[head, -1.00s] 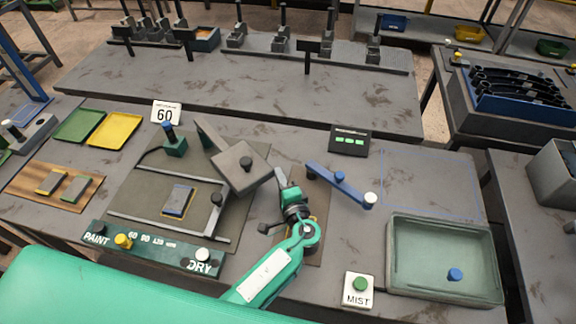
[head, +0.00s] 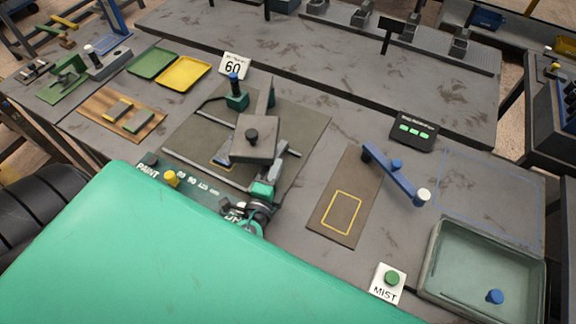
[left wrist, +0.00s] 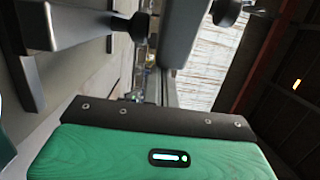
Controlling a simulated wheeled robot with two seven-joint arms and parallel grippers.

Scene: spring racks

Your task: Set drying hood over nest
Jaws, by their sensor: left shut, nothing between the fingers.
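The drying hood, a grey box with a black knob on top (head: 252,140), stands over the railed grey mat of the nest (head: 195,137). A dark upright panel rises behind the hood. Only a small yellow-edged corner of the plate in the nest (head: 220,164) shows at the hood's left; the rest is hidden. My left gripper (head: 262,192) is shut and empty, just in front of the hood's near right side. I cannot tell whether it touches the hood. In the left wrist view its green body fills the bottom, with grey parts close above. My right gripper is not in view.
A PAINT/DRY panel (head: 150,165) lies in front of the nest, partly hidden by my green body. To the right are an outlined brown mat (head: 326,222), a blue bar (head: 395,176) and a tray (head: 462,292).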

